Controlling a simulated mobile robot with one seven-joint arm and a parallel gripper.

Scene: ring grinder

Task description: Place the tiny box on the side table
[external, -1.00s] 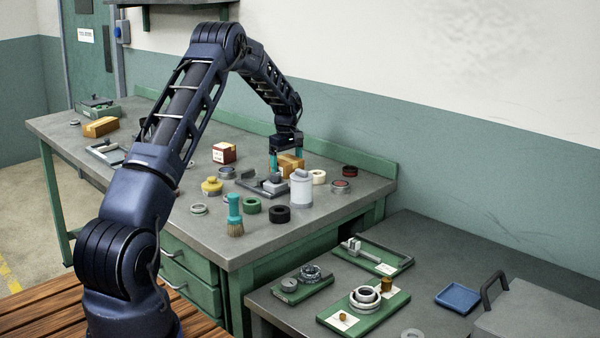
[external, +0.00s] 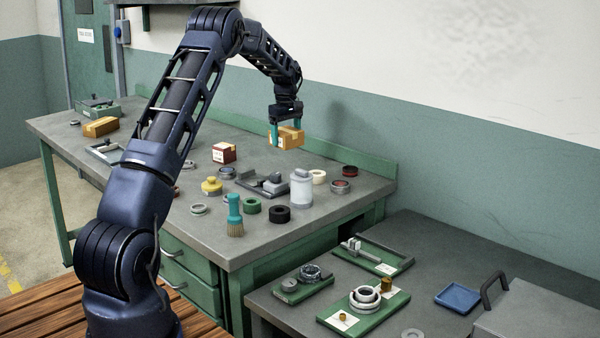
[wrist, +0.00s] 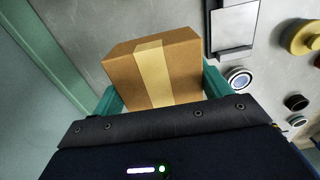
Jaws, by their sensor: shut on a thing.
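My gripper (external: 285,134) is shut on a small brown cardboard box (external: 289,139) with a paler tape strip. It holds the box in the air above the back part of the green-edged workbench. The box also shows in the wrist view (wrist: 178,72), between the teal fingers, its tape strip facing the camera. The lower grey table (external: 425,240) at the right front looks like the side table. Another brown box (external: 100,127) lies at the far left of the workbench, and a red and white box (external: 224,153) sits near its middle.
On the workbench (external: 330,215) stand a white canister (external: 301,189), a teal brush (external: 235,216), a grey fixture (external: 263,183) and several rings. The lower table carries green trays (external: 387,318), a blue dish (external: 458,298) and a grey case (external: 545,315), with bare patches between them.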

